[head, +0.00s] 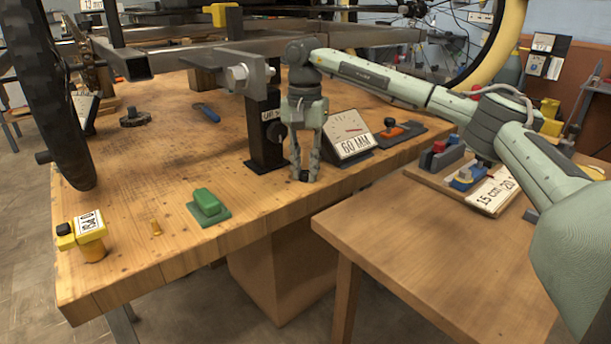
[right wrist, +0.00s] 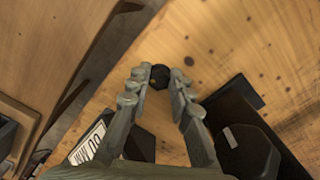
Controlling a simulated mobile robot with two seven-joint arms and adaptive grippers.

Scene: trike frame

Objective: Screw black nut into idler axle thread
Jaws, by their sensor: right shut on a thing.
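My right gripper (head: 303,178) points straight down at the front edge of the wooden workbench, its tips at or just above the surface. It is shut on a small dark nut (head: 304,175). In the right wrist view the black nut (right wrist: 160,76) sits between the two fingertips (right wrist: 160,80). A grey metal bracket (head: 250,68) with a hex-shaped metal end (head: 237,76) is on the trike frame (head: 160,60), above and left of the gripper. I cannot tell whether this is the idler axle; no thread is clearly visible. My left gripper is not in view.
A black stand (head: 266,135) is just left of the gripper, and a 60 MM display (head: 347,135) just right. A side table (head: 430,250) stands at right.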

